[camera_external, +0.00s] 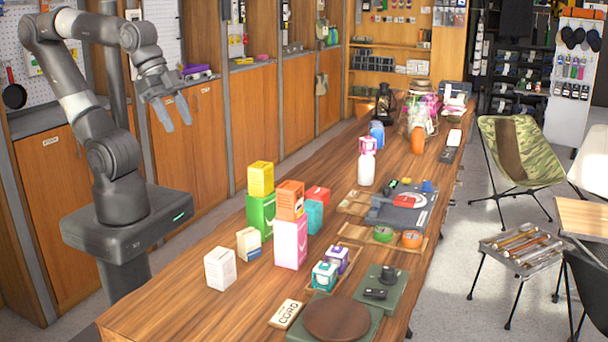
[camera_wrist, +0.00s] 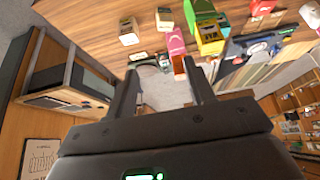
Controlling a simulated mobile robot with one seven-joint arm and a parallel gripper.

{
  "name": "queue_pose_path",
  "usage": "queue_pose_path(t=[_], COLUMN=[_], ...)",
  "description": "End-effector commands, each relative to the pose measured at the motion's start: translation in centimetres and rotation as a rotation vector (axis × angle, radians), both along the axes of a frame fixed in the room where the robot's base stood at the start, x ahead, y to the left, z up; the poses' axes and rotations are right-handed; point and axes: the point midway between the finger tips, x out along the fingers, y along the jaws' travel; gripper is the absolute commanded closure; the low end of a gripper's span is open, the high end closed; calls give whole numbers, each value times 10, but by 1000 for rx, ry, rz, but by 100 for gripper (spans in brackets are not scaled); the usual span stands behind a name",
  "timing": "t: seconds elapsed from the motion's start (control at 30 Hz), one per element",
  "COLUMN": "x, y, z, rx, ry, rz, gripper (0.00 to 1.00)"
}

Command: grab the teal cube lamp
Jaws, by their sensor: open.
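A small teal cube lamp (camera_external: 325,276) with white markings sits on a wooden tray near the front of the long table, beside a similar purple cube (camera_external: 338,260). I cannot pick the teal cube lamp out in the wrist view. My gripper (camera_external: 176,118) is raised in the air at the left, over the floor beside the table and well apart from the lamp. Its two fingers are spread and empty, and they also show in the wrist view (camera_wrist: 160,66).
Stacked boxes, including a pink box (camera_external: 290,243) and a green box (camera_external: 261,216), stand left of the lamp. A white box (camera_external: 220,269) is nearer the table's left edge. A sign (camera_external: 286,314) and a round brown board (camera_external: 337,319) lie in front. Bare wood shows along the left edge.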

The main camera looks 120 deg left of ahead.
Motion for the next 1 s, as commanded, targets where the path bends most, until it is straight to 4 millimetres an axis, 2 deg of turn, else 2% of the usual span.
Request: queue_pose_path(t=[0.17,0.37,0.57,1.0], x=[3,44,94,212], y=[0,-8,-18,-39], z=[51,58,65,55], rx=[14,285,538,932], ry=[-3,53,130,248], rz=[-14,-347,-746,-1727], gripper=[51,51,51,51])
